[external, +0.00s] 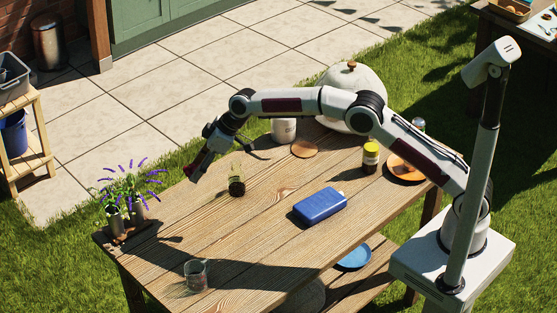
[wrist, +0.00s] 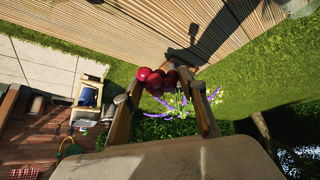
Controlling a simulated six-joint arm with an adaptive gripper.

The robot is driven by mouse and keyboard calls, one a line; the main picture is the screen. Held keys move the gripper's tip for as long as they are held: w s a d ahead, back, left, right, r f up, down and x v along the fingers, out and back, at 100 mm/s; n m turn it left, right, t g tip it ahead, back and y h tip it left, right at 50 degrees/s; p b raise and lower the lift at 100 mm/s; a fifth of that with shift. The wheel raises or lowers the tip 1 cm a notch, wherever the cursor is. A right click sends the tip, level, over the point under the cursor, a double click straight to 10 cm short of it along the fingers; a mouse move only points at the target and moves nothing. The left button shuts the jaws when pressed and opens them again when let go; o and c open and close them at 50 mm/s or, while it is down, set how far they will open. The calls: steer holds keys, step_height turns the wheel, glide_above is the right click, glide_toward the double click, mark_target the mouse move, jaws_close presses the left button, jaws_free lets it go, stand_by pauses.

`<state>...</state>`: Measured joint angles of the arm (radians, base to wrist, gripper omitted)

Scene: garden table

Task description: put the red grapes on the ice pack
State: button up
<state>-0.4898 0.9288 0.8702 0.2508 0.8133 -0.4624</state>
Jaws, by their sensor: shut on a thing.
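The red grapes (wrist: 156,82) are a small dark-red bunch between the fingers of my gripper (wrist: 165,84) in the wrist view. My gripper is shut on them. In the external view my gripper (external: 194,172) is above the far left edge of the table, pointing down and left; the grapes are hard to make out there. The ice pack (external: 320,206) is a flat blue block with a pale cap, lying on the middle of the table. It is well to the right of my gripper and its top is bare. I cannot see it in the wrist view.
A glass jar with dark contents (external: 237,186) stands between my gripper and the ice pack. A white mug (external: 284,131), a wooden disc (external: 304,149), a yellow-labelled jar (external: 371,157) and an orange plate (external: 401,172) stand farther back.

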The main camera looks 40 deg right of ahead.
steer(key=s+d+r+m+h, duration=0.1)
steer(key=s+d+r, duration=0.1)
steer(key=d, duration=1)
steer(key=s+d+r+m, duration=0.1)
steer(key=s+d+r, duration=0.15)
steer(key=d, duration=0.85)
steer(key=n+g+y, duration=0.2)
steer(key=n, duration=0.3)
glide_above(325, 202)
step_height(325, 202, down, 7)
steer(key=shift+f, duration=0.15)
steer(key=shift+f, duration=3.15)
